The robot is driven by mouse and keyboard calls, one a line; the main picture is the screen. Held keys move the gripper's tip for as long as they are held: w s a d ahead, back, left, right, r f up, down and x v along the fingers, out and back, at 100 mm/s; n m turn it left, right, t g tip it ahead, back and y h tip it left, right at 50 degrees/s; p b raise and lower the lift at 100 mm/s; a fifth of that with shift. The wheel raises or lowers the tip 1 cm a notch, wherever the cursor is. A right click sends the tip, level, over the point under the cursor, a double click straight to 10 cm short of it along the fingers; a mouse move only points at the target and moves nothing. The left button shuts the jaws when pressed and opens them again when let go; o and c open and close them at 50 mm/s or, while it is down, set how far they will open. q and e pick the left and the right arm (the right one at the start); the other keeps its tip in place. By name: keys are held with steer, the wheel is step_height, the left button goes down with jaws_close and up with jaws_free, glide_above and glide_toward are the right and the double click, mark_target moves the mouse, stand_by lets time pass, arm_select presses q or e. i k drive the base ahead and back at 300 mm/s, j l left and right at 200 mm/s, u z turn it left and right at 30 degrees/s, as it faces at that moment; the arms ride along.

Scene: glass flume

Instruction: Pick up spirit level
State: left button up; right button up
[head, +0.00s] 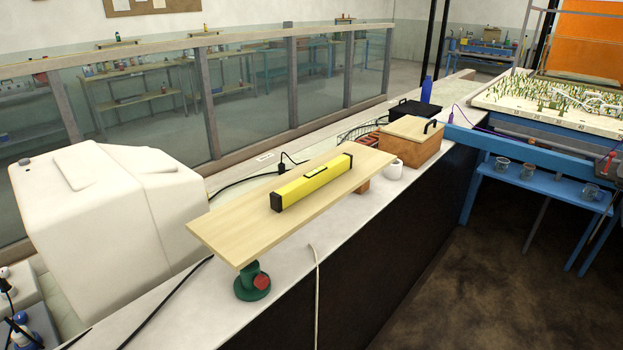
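A yellow spirit level (313,182) with black end caps lies on a light wooden board (240,231). It runs slantwise from lower left to upper right, along the length of the board. The board rests near its front end on a green jack-like stand with a red knob (252,283), and near its far end on a small brown block (363,187). Neither of my grippers shows in the head view.
The white counter (290,300) carries the board, a white mug (393,169), a wooden box (411,143) and a dark box (405,110). A large white tank (110,225) stands left. Cables cross the counter. Glass panels (250,100) line the back. The floor at right is open.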

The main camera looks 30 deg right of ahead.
mark_target(282, 200)
steer(key=i+l, duration=0.15)
steer(key=l, duration=0.2)
steer(key=i+l, duration=0.15)
steer(key=l, duration=0.25)
steer(key=i+l, duration=0.15)
steer(key=l, duration=0.2)
